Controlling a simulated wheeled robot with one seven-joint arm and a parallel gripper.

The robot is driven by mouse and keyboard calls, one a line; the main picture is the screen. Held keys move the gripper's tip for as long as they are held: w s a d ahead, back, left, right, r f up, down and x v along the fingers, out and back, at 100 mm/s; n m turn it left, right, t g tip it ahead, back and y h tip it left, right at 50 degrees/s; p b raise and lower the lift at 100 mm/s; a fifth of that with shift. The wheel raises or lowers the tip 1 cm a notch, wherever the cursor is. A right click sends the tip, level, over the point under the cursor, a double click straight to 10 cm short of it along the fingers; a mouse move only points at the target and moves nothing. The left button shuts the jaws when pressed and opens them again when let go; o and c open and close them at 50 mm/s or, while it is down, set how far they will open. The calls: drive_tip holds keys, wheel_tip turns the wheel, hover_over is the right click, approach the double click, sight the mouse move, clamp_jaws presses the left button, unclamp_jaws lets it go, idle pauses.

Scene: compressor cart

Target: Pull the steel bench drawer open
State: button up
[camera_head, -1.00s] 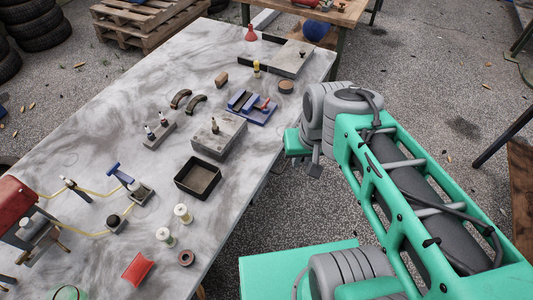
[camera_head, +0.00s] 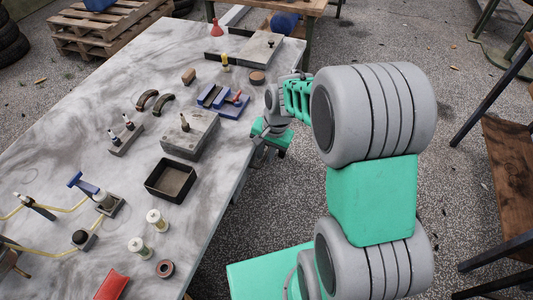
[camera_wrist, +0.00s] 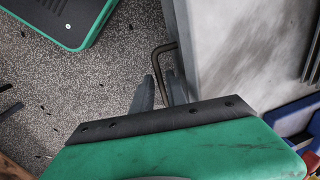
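The drawer front (camera_wrist: 182,40) shows in the wrist view as a narrow grey strip along the bench edge. A dark bent bar handle (camera_wrist: 156,58) stands out from it. My gripper (camera_wrist: 160,80) has two grey fingers with a gap between them. The handle's bar runs down toward this gap; I cannot tell whether either finger touches it. In the head view, my gripper (camera_head: 262,154) is low at the bench's right side, and the drawer and handle are not clearly visible there.
The marbled bench top (camera_head: 100,75) carries a grey steel block (camera_head: 190,136), a black open tray (camera_head: 171,180) and a blue tool holder (camera_head: 225,101) near its right edge. Pallets (camera_head: 105,28) stand behind. Gravel floor to the right of the bench is mostly clear.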

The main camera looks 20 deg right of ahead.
drive_tip(key=shift+c, duration=0.4)
clamp_jaws()
drive_tip(key=shift+s, duration=0.1)
idle(0.8)
